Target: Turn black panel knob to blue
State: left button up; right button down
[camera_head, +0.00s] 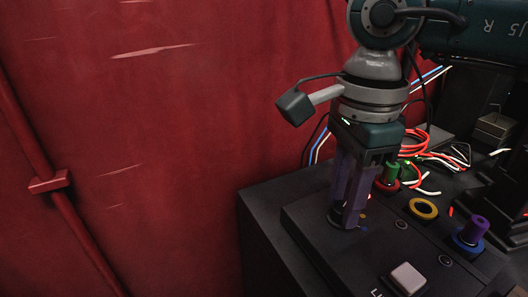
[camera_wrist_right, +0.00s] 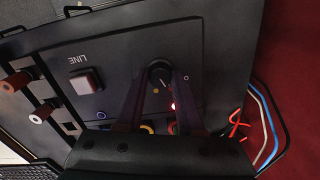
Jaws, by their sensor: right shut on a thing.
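My right gripper (camera_head: 347,222) points down at the black panel (camera_head: 312,225) with its two purple fingers close together. In the right wrist view the fingertips are shut on the sides of a black round knob (camera_wrist_right: 160,70). A pale pointer line shows on the knob, but its exact heading is hard to read. A blue ring (camera_wrist_right: 101,115) lies farther left. In the head view the fingers hide most of the knob. My left gripper is out of view.
A square white button (camera_head: 408,277) sits near the panel's front. Loose red and white cables (camera_head: 425,150) lie behind. A red wall (camera_head: 150,130) is left.

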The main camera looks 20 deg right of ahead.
aim_at(343, 207)
jog(key=m, duration=0.4)
jog(key=shift+m, duration=0.4)
jog(key=m, duration=0.3)
jog(key=shift+m+b, duration=0.3)
jog(key=shift+b, duration=0.05)
jog(key=m, duration=0.5)
jog(key=shift+r, duration=0.1)
jog(key=shift+m, duration=1.5)
jog(key=shift+p, duration=0.3)
jog(key=c, duration=0.5)
grip_release()
notch_tip(343, 207, up, 10)
jog(key=shift+f, duration=0.1)
